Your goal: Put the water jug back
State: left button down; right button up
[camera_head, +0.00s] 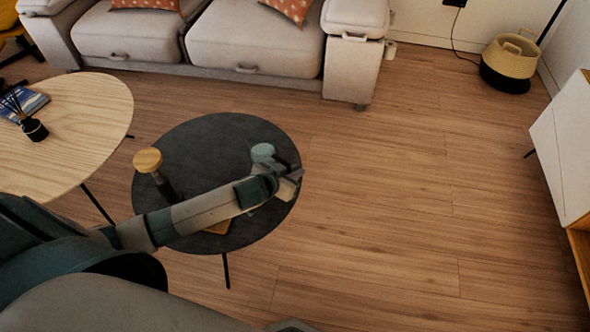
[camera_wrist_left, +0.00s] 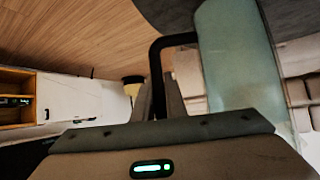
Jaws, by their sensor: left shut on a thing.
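The water jug is a pale green, see-through vessel with a black handle; its body (camera_wrist_left: 238,60) fills the right of the left wrist view. In the head view its teal top (camera_head: 262,152) shows over the right part of the dark round table (camera_head: 215,135). My left gripper (camera_head: 292,180) is shut on the jug's black handle, its fingers (camera_wrist_left: 160,98) around the handle bar in the wrist view. The jug's lower part is hidden by my arm in the head view, so I cannot tell whether it touches the table. My right gripper is out of view.
A round wooden knob-topped object (camera_head: 147,160) stands at the dark table's left. A wooden piece (camera_head: 219,227) peeks out under my arm. A pale wooden table (camera_head: 75,115) is at left, a sofa (camera_head: 255,50) behind, a white cabinet (camera_head: 565,140) at right. Floor between is clear.

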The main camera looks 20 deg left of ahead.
pick_arm(q)
notch_tip(320, 180, down, 2)
jog(key=shift+f, duration=0.4)
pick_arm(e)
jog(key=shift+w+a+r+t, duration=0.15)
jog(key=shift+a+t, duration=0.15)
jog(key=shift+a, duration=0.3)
pick_arm(q)
jog(key=c, duration=2.2)
grip_release()
jog(key=shift+f, duration=0.25)
jog(key=o, duration=0.4)
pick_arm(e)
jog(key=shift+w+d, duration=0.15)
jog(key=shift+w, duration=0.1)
pick_arm(q)
jog(key=shift+r, duration=0.1)
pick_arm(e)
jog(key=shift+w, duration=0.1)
